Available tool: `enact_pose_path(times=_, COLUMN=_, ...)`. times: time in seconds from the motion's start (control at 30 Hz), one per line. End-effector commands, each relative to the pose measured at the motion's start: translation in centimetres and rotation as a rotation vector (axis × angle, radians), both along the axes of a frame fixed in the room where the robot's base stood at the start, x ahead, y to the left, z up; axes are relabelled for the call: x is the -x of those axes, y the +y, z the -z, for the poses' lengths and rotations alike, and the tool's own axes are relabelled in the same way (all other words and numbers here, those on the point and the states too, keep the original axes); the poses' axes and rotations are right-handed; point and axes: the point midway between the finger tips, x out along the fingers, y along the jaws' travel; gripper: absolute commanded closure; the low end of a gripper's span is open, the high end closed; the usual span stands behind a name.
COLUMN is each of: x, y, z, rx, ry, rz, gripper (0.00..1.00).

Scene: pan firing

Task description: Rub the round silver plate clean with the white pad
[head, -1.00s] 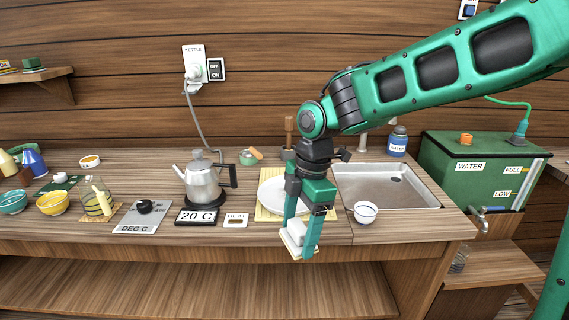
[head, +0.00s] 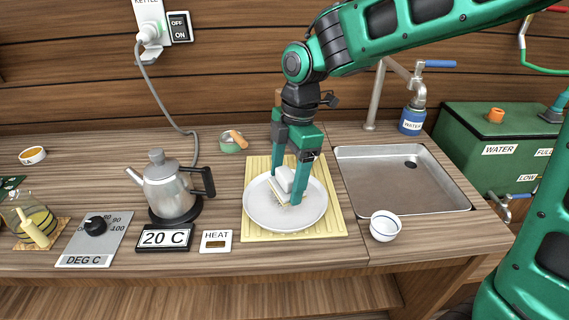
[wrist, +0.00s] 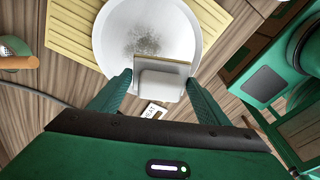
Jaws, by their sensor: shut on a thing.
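The round silver plate (head: 258,208) lies on a yellow slatted mat (head: 332,222) on the counter. In the wrist view the plate (wrist: 110,40) shows a patch of dark specks (wrist: 143,40) near its middle. My gripper (head: 288,194) is shut on the white pad (head: 284,178), which has a pale yellowish underside. The pad is over the plate's middle in the head view. In the wrist view the pad (wrist: 160,84) sits between my fingers, just beside the specks. I cannot tell whether its underside touches the plate.
A small white bowl (head: 385,226) stands right of the mat, in front of the sink (head: 400,182). A kettle (head: 172,190) with its cord stands to the left, behind the 20 C display (head: 165,238) and HEAT sign (head: 216,241).

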Motion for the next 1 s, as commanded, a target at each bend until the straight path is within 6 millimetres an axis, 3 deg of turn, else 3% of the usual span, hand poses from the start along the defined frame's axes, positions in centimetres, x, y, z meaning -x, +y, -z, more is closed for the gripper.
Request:
enact_pose_path(times=0.53, x=0.0, y=-0.1, z=0.3, rx=-0.001, ry=0.0, rz=0.0, gripper=0.48)
enact_pose_path(times=1.0, x=0.0, y=-0.1, z=3.6, rx=-0.001, ry=0.001, rz=0.001, gripper=0.48)
